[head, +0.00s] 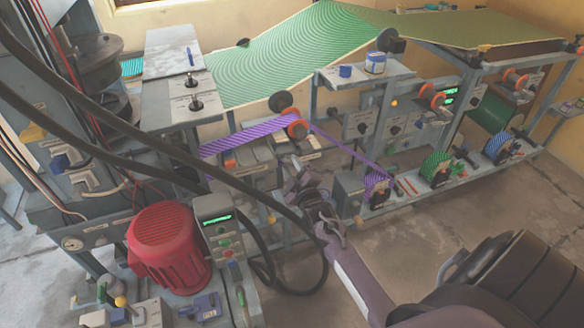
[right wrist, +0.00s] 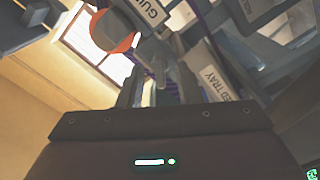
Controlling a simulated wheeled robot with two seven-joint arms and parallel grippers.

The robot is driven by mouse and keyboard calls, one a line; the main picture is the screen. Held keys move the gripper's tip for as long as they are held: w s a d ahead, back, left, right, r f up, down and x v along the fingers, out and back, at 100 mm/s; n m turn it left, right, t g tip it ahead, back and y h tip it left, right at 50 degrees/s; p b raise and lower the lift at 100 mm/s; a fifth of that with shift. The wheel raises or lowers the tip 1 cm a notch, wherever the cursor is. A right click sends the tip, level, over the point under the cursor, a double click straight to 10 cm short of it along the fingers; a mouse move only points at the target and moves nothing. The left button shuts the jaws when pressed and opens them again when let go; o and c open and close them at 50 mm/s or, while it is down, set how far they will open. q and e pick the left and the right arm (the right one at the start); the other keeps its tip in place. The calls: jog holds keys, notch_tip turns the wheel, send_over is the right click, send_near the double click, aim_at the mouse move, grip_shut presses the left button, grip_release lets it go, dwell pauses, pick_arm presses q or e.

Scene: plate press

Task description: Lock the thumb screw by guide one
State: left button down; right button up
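The guide with the "GUI…" label shows in the right wrist view, its label plate (right wrist: 148,10) cut by the top edge. An orange-rimmed roller (right wrist: 113,33) is beside it. In the head view, an orange roller (head: 297,129) carries the purple striped web (head: 248,138). My right gripper (head: 303,182) is below that roller, in front of the machine. In the right wrist view its fingers (right wrist: 157,88) look apart, pointing up towards the guide. A small grey part (right wrist: 156,66) shows beyond them; I cannot tell whether it is the thumb screw. My left gripper is out of view.
A tray label (right wrist: 209,76) is close to the right finger. A red motor (head: 170,248) and a control box (head: 216,228) stand at left, with thick black cables crossing towards the gripper. Several striped rolls (head: 437,169) line the lower shelf.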

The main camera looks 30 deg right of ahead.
grip_shut()
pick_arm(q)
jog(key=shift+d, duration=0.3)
